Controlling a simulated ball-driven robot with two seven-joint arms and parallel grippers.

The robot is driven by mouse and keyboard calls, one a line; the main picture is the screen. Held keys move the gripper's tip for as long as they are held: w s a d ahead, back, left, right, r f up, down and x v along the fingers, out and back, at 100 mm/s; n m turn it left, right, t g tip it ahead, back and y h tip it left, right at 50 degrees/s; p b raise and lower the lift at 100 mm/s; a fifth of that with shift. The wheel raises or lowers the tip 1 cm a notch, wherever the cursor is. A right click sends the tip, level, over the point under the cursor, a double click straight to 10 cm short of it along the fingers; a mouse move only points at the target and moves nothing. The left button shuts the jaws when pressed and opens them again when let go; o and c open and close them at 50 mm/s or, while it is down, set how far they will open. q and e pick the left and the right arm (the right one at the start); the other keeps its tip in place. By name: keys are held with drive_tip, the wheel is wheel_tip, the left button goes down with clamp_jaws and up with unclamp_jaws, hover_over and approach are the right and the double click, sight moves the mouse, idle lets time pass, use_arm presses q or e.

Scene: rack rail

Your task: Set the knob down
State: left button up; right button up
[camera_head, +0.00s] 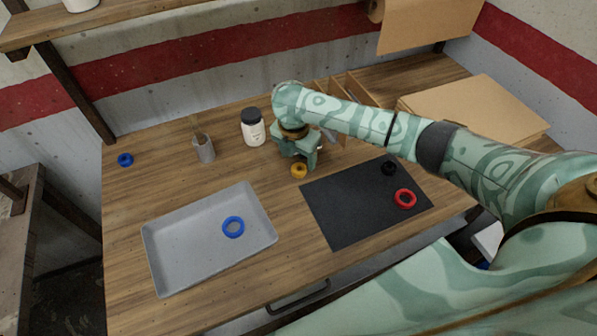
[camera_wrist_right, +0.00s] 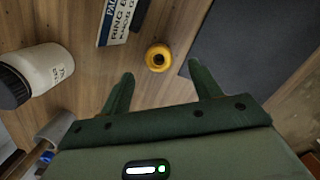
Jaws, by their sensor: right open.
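A small yellow-orange knob (camera_head: 299,170) with a hole or recess in its top rests on the wooden table, just left of the black mat. My right gripper (camera_head: 303,158) is above and behind it in the head view, with its jaws open and empty. In the wrist view the knob (camera_wrist_right: 158,58) lies just past the fingertips (camera_wrist_right: 160,72), roughly between them, with no contact visible. My left gripper is not in view.
A black mat (camera_head: 345,217) holds a red ring (camera_head: 405,198) and a black ring (camera_head: 389,168). A grey tray (camera_head: 180,262) holds a blue ring (camera_head: 233,227). A white jar (camera_head: 253,128), a grey cup (camera_head: 204,149) and another blue ring (camera_head: 125,160) stand behind.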

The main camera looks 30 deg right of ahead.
sight(299, 168)
drive_tip(key=f, duration=0.1)
drive_tip(key=f+b, duration=0.1)
drive_tip(key=f, duration=0.1)
drive_tip(key=f+b, duration=0.1)
drive_tip(key=f, duration=0.1)
drive_tip(key=shift+w+d, duration=0.2)
drive_tip(key=shift+w, duration=0.1)
drive_tip(key=shift+r, duration=0.2)
drive_tip(key=c, duration=1.1)
